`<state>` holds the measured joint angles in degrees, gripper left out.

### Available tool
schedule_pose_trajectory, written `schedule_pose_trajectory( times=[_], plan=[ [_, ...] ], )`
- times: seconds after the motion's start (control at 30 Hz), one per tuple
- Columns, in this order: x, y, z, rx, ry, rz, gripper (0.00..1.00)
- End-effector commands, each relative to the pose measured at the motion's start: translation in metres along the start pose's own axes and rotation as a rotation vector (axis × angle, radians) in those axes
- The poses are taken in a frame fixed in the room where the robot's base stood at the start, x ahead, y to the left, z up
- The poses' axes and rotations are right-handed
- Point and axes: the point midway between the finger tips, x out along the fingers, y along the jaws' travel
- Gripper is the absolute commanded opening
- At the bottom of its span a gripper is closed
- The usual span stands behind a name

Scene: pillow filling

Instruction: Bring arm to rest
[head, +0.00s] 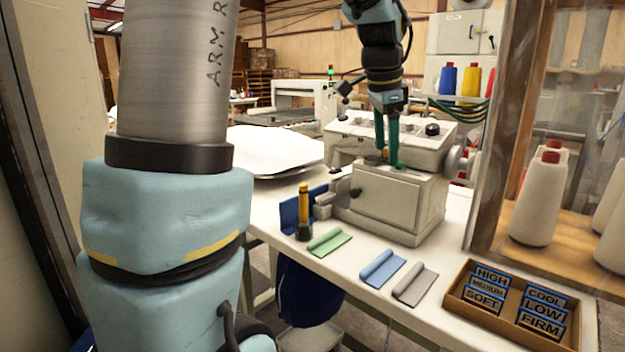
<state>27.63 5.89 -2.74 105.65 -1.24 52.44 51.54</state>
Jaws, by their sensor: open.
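My gripper (386,136) hangs from the upper middle, pointing down, with its green fingers in front of and over the white sewing machine (390,190). A narrow gap shows between the fingers, and nothing is seen held in it. I cannot tell if the fingertips touch the machine. My arm comes down from the top edge above the gripper, and a large blue and grey part of it fills the left of the view.
On the white table (340,262) lie green (329,242), blue (383,268) and grey (415,285) rolled cloths. A brown tray of labelled blocks (470,322) is at front right. A yellow-topped post (303,210) stands left of the machine. A white pillow (270,148) lies behind. A wooden post (512,120) rises right.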

Motion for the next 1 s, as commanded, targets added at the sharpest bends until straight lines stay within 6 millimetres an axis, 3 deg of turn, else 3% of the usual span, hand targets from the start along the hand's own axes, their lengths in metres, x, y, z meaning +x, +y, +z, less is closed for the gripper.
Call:
schedule_pose_trajectory(
  times=[0.03, 0.17, 0.3, 0.43, 0.6, 1.0],
  plan=[
    [0.016, 0.002, 0.028, -0.108, -0.023, 0.005, 0.73],
    [0.057, 0.017, 0.106, -0.463, -0.075, 0.001, 0.73],
    [0.091, 0.053, 0.184, -0.847, -0.125, -0.013, 0.73],
    [0.109, 0.089, 0.233, -1.116, -0.157, -0.029, 0.73],
    [0.118, 0.115, 0.261, -1.289, -0.175, -0.042, 0.73],
    [0.119, 0.117, 0.262, -1.302, -0.177, -0.043, 0.73]
  ],
)
